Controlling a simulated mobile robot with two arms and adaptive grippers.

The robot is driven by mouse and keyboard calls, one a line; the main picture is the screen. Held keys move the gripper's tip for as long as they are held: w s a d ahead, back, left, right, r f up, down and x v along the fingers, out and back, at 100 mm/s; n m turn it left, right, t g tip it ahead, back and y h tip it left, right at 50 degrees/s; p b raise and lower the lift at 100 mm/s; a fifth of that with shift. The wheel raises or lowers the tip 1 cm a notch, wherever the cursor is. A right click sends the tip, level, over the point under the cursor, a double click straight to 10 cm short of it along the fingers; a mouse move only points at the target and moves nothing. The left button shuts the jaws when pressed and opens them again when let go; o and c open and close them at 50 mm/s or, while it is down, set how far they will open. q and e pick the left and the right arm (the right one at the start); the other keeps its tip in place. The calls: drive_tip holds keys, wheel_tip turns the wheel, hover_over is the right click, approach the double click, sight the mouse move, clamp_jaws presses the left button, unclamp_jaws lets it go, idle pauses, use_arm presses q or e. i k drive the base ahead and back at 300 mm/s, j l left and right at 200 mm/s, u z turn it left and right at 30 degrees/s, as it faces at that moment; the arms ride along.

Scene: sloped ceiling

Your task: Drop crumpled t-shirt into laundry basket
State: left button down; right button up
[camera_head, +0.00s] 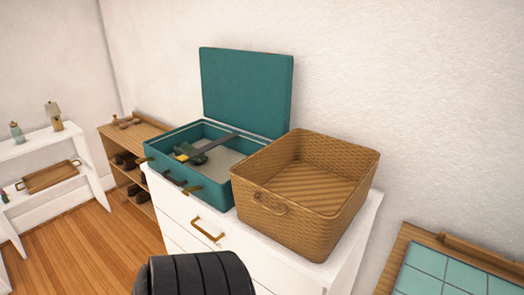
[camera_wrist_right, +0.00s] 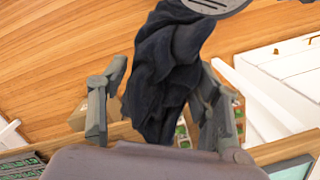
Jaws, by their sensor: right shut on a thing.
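A dark navy crumpled t-shirt (camera_wrist_right: 168,75) hangs in the right wrist view between the two fingers of my right gripper (camera_wrist_right: 160,85), which is shut on it. The cloth spreads above and below the fingers in the picture. The laundry basket (camera_head: 343,204), tan and woven with a handle on its front, stands upright on a white dresser in the head view. Its visible inside is empty. The t-shirt and my right gripper do not show in the head view, so their distance from the basket cannot be told. My left gripper is not in view.
An open teal suitcase (camera_head: 216,195) with a dark long object inside stands close left of the basket on the white dresser (camera_head: 262,258). A wooden shelf (camera_head: 150,130) and a white shelf (camera_head: 40,142) are farther left. A teal-tiled surface (camera_head: 450,272) is at lower right.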

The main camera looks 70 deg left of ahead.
sight(308, 200)
drive_tip(key=u, duration=1.9)
